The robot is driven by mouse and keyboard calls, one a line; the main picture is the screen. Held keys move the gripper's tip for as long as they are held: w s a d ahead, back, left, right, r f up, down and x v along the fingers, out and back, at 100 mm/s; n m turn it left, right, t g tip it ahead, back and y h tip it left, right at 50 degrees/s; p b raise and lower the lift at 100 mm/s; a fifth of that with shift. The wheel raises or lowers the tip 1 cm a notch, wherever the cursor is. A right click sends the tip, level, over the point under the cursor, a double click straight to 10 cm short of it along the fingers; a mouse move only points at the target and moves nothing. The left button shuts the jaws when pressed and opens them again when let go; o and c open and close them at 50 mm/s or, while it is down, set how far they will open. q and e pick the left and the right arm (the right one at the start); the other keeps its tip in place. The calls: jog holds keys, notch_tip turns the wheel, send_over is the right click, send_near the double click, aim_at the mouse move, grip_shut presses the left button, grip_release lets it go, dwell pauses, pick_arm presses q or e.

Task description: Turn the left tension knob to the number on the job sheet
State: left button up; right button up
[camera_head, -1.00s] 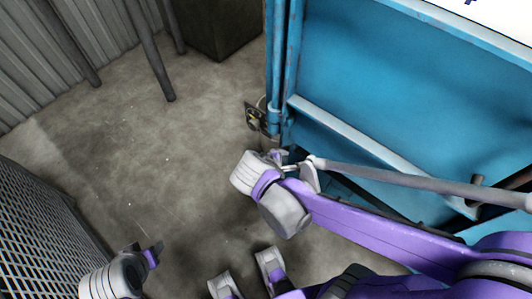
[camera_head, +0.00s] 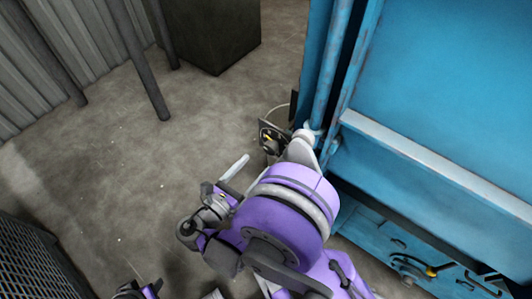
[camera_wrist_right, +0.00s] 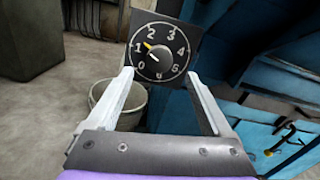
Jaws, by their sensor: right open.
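The left tension knob (camera_wrist_right: 157,52) is a round dark dial with white numbers on a square plate. Its yellow pointer points up and left, between 1 and 2 and nearer 1. In the head view the dial (camera_head: 270,137) stands at the blue machine's left corner post. My right gripper (camera_head: 268,160) is open, its two pale fingers apart. In the right wrist view the open fingers (camera_wrist_right: 160,75) reach toward the dial's lower sides, with nothing held; contact cannot be told. No job sheet is in view.
The blue machine (camera_head: 450,90) fills the right side. A yellow-marked handle (camera_head: 432,270) sits low on it. A dark box (camera_head: 210,35) stands at the back and a mesh panel (camera_head: 35,260) at lower left. A pale bucket (camera_wrist_right: 118,100) is behind the fingers. The middle floor is clear.

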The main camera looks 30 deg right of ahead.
aim_at(268, 151)
jog(key=x, duration=0.6)
jog(key=shift+w+d, duration=0.15)
jog(key=shift+d, duration=0.05)
grip_shut()
